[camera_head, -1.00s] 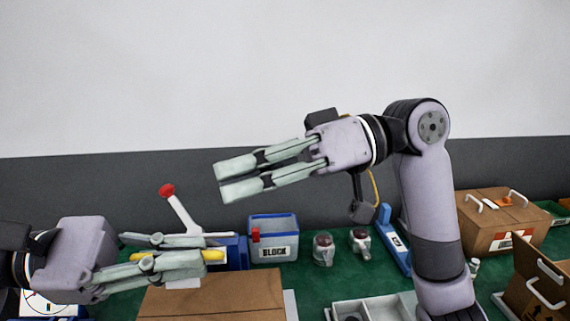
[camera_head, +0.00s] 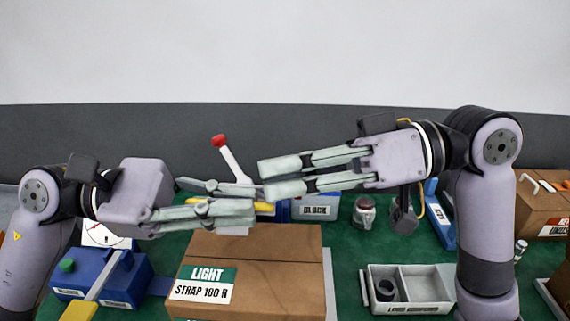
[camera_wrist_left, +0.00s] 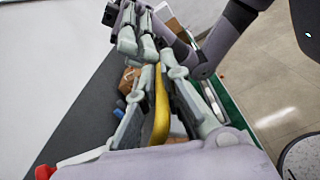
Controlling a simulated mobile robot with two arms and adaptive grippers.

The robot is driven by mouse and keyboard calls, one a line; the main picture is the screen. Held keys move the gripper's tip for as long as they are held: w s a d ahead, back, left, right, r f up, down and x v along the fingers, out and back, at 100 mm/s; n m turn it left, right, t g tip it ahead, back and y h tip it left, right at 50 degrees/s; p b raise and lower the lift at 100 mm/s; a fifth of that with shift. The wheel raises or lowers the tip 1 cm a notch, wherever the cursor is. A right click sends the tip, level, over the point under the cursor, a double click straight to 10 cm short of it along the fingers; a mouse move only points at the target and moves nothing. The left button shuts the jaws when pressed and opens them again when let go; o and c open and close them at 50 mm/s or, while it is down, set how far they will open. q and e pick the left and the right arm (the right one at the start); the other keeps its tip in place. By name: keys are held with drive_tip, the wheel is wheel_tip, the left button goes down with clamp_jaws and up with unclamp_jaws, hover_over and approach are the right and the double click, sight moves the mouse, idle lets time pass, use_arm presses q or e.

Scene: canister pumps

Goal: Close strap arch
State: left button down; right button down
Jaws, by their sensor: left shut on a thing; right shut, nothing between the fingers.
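A brown box (camera_head: 262,250) labelled LIGHT STRAP 100 N stands at the front centre in the head view. My left gripper (camera_head: 255,199) is above the box's back edge, shut on a yellow strap-like piece (camera_head: 264,206) whose end sticks out past the fingertips. The left wrist view shows this yellow piece (camera_wrist_left: 161,108) as a long curved band between the fingers. My right gripper (camera_head: 266,178) is shut and empty, just above the left fingertips in the picture; whether they touch cannot be told. How the yellow piece joins the box is hidden.
A lever with a red knob (camera_head: 219,141) rises behind the left gripper. A blue bin (camera_head: 316,207) and a jar (camera_head: 364,212) stand behind. A grey divided tray (camera_head: 408,288) is right of the box, and a blue device (camera_head: 105,278) left. Green mat shows between box and tray.

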use_arm(q)
drive_tip(key=shift+w+a+r, duration=0.15)
drive_tip(key=shift+w+r, duration=0.1)
drive_tip(key=shift+r, duration=0.1)
drive_tip(key=c, duration=1.7)
unclamp_jaws()
drive_tip(key=shift+w, duration=0.15)
